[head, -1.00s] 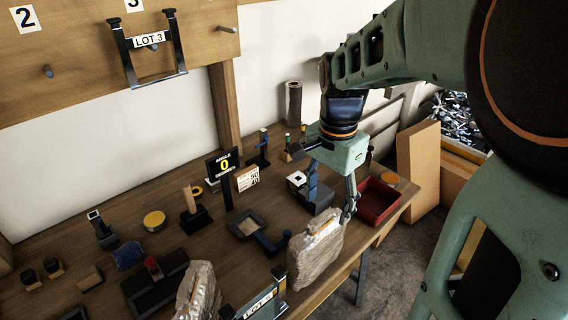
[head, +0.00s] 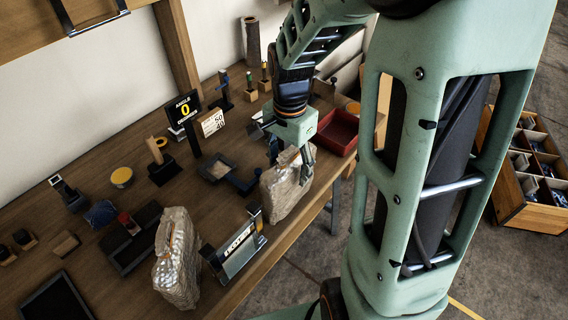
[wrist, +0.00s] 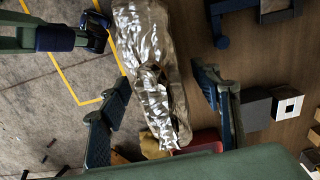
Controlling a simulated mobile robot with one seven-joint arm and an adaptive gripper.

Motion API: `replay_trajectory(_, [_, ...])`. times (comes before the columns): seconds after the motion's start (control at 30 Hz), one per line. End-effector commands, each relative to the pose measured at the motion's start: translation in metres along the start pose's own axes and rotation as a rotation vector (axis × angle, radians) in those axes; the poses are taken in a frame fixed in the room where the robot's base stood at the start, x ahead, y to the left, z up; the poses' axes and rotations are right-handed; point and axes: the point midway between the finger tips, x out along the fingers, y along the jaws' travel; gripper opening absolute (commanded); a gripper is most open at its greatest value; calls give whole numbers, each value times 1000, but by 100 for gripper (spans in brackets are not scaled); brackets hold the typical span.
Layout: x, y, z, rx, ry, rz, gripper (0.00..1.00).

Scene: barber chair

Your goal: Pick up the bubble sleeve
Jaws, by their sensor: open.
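Two upright, crinkled, translucent tan wrapped packages stand near the table's front edge. The right one, a bubble sleeve (head: 281,201), is under my gripper (head: 291,166); the left one, a similar sleeve (head: 176,268), stands apart at the front left. I cannot tell the two kinds of wrap apart surely. In the wrist view, my open gripper (wrist: 160,92) has one finger on each side of the shiny sleeve (wrist: 148,50), with gaps visible. In the head view the fingers reach down to its top, and one finger covers part of it.
A LOT stand (head: 236,250) stands between the two sleeves. An angle sign (head: 185,108) and several small tools stand farther back. The floor lies beyond the table edge.

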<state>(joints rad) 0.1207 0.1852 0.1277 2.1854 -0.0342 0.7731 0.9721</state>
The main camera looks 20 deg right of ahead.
Motion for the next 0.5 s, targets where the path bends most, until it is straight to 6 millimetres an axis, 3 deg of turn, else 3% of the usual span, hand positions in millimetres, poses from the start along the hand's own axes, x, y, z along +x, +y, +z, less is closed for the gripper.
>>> replay_trajectory(0.27, [4, 0, 0, 0, 0, 0, 58])
replay_trajectory(0.5, [4, 0, 0, 0, 0, 0, 32])
